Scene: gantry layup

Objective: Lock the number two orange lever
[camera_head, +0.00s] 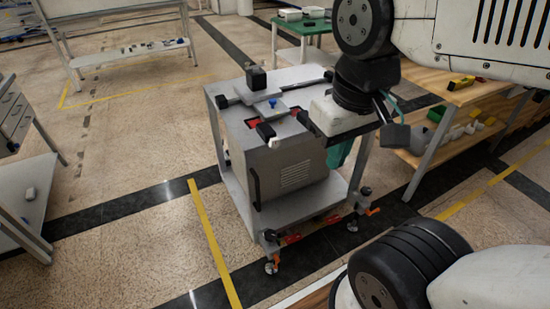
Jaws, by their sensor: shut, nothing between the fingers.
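A grey machine on a wheeled cart (285,165) stands in the middle of the view. Low on its frame are small orange levers: one at the right corner (373,212), one at the front corner (270,257), and a smaller orange part between them (332,219). No numbers are readable, so I cannot tell which lever is number two. My gripper (310,123) is small and dark, seen at the end of my white wrist over the machine's top right. It is shut and empty, well above the levers. Whether it touches the machine is unclear.
Red parts (292,239) lie along the cart's lower front edge. A wooden workbench (455,93) stands to the right, a green table (303,26) behind, and a grey rack (22,190) at the left. Floor in front of the cart, with a yellow line (215,243), is clear.

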